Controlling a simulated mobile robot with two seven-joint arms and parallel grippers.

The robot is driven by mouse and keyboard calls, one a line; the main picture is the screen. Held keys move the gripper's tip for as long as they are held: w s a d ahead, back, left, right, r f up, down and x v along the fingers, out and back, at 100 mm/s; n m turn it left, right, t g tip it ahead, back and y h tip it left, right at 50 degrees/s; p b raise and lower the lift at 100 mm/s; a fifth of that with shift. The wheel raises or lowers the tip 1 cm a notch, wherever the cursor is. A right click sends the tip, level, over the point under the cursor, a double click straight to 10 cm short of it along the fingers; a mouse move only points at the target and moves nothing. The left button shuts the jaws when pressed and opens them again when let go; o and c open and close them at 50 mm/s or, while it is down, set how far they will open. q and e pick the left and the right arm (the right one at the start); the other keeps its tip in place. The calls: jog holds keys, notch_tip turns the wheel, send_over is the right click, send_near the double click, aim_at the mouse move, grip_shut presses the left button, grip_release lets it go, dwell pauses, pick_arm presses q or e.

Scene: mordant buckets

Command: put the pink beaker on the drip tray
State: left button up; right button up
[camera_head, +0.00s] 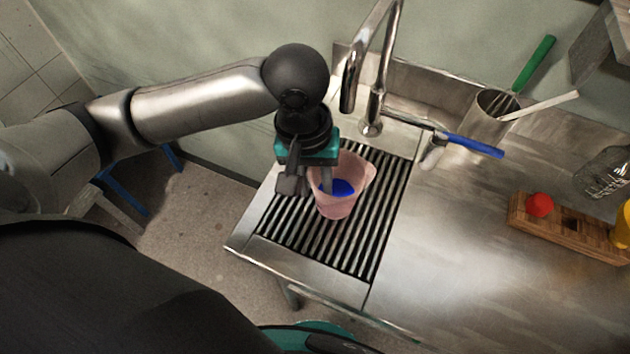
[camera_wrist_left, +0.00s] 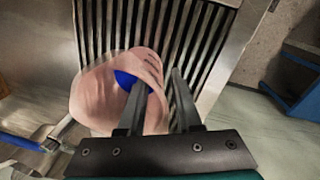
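The pink beaker (camera_head: 336,206) is translucent with something blue inside. It appears upright on the dark slats of the drip tray (camera_head: 290,257), near the tray's middle; its underside is hidden. It also shows in the left wrist view (camera_wrist_left: 95,98), over the slats. My left gripper (camera_head: 309,188) is at the beaker's left side, with one finger inside the rim and the other outside. In the left wrist view the fingers (camera_wrist_left: 157,78) are apart, with the beaker wall between them and a gap to the outer finger. My right gripper is not in view.
A tap (camera_head: 372,100) stands behind the tray. A metal pot (camera_head: 489,118) with a green-handled whisk, a blue-handled tool (camera_head: 470,145) and a wooden rack (camera_head: 560,226) with a red item are to the right. The steel counter at front right is clear.

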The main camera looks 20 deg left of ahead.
pick_arm(q)
notch_tip(320, 180, up, 12)
jog(key=a+p, duration=0.1)
jog(key=p, duration=0.3)
jog(key=shift+s, duration=0.15)
